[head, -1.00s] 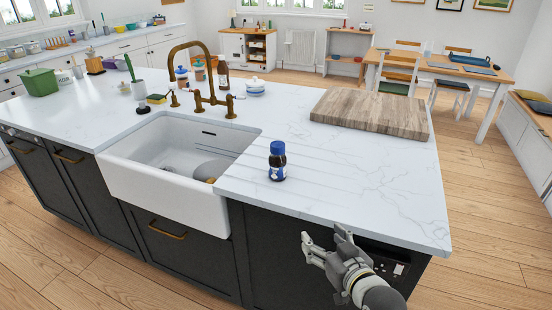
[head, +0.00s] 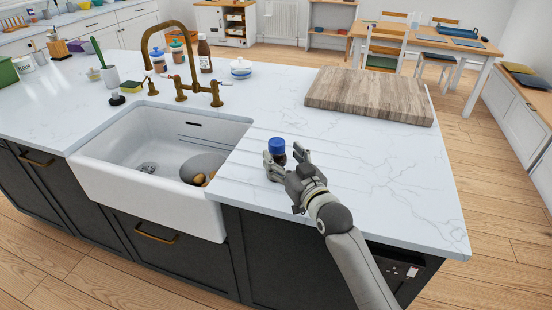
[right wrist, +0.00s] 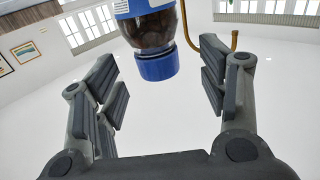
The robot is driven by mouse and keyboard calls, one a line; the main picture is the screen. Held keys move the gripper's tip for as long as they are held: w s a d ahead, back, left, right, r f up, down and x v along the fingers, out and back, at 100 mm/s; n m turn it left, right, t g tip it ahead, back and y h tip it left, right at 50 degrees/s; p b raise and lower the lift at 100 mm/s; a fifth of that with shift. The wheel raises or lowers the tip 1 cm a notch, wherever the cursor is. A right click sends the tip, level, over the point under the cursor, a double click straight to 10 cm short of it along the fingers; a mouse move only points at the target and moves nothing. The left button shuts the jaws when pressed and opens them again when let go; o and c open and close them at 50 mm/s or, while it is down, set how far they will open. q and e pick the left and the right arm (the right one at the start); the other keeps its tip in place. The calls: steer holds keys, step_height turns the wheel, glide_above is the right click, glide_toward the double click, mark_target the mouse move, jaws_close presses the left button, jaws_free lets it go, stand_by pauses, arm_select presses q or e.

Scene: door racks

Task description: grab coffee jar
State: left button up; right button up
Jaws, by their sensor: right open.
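The coffee jar (head: 277,147) is a small dark jar with a blue lid, standing upright on the white island worktop right of the sink. My right gripper (head: 287,168) is open at the jar, and its fingers hide the jar's lower part in the head view. In the right wrist view the coffee jar (right wrist: 155,50) appears upside down, its blue lid between the open fingers of my right gripper (right wrist: 160,85). There are gaps on both sides, so the fingers do not grip it. My left gripper is not in view.
A white sink (head: 150,200) with a brass tap (head: 180,90) lies left of the jar. A thick wooden board (head: 370,97) lies behind it to the right. The marble worktop (head: 400,180) is clear to the jar's right.

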mark_target(281, 149)
steer(key=shift+w+a+r+p, duration=0.2)
steer(key=shift+w+p, duration=0.05)
steer(key=shift+w, duration=0.4)
steer(key=shift+w+a+r+p, duration=0.15)
steer(key=shift+w+a+p, duration=0.1)
steer(key=shift+w, duration=0.35)
steer(key=shift+x, duration=0.9)
steer(key=shift+w+f, duration=0.25)
steer(key=shift+w, duration=0.05)
steer(key=shift+a, duration=0.1)
steer(key=c, duration=1.1)
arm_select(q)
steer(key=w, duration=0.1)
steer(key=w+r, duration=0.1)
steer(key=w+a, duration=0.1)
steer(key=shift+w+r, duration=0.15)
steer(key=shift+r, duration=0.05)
arm_select(e)
steer(key=shift+r, duration=0.1)
steer(key=shift+c, duration=0.8)
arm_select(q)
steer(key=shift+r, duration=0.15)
arm_select(e)
steer(key=shift+r, duration=0.2)
